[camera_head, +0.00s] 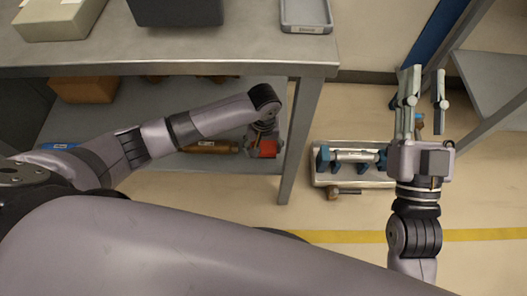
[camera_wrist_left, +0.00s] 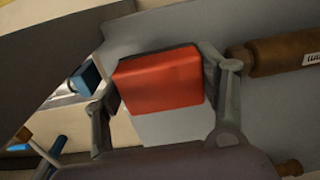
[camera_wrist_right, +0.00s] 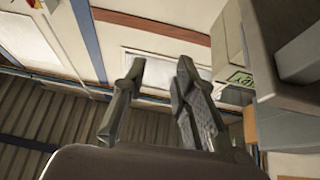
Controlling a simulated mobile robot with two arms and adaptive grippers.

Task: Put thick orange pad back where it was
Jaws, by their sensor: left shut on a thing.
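The thick orange pad (camera_wrist_left: 160,80) is a red-orange block between the fingers of my left gripper (camera_wrist_left: 165,95), which is shut on it. In the head view the pad (camera_head: 264,147) shows at the end of my left arm, by the right end of the bench's lower shelf. I cannot tell whether it touches the shelf. My right gripper (camera_head: 422,90) is raised at the right, its fingers apart and empty. The right wrist view also shows its open fingers (camera_wrist_right: 155,100).
A brown cylinder (camera_head: 208,147) lies on the lower shelf (camera_head: 175,162), left of the pad. A bench leg (camera_head: 299,140) stands just right of my left gripper. A pale tray (camera_head: 345,178) with a blue-and-white device is on the floor. The bench top (camera_head: 190,50) is above.

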